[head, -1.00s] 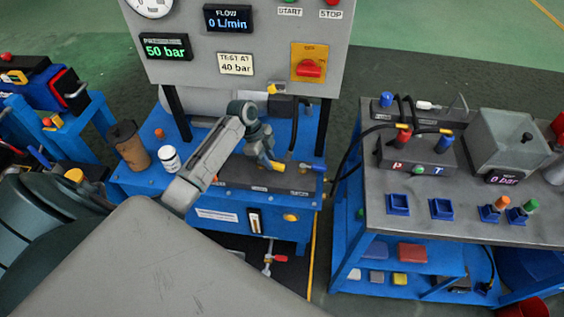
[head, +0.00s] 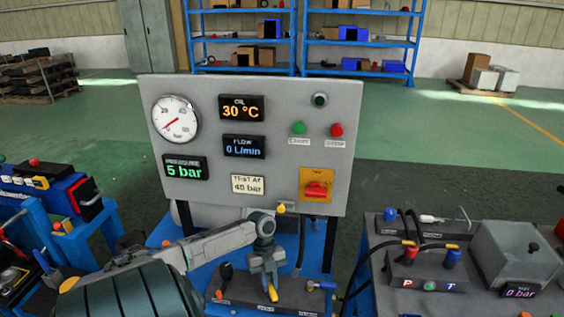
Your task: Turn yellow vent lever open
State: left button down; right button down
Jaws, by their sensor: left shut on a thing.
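The yellow vent lever (head: 272,294) shows as a small yellow tip on the dark valve block, on the blue stand below the gauge panel. My left gripper (head: 270,284) points down and is shut on the lever, hiding its upper part. The pressure display (head: 184,168) reads 5 bar, and the needle of the round gauge (head: 176,118) sits low. My right gripper is not in view.
A blue-handled valve (head: 320,285) is close to the right of my gripper and a black knob (head: 226,270) to its left. The grey panel (head: 300,100) rises behind. A hose (head: 303,245) hangs nearby. A second bench (head: 450,295) is at right.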

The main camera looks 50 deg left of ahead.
pick_arm(q)
jog(key=shift+s+m+b, duration=0.15)
jog(key=shift+m+b, duration=0.2)
jog(key=shift+m, duration=0.35)
jog(key=c, duration=1.3)
grip_release()
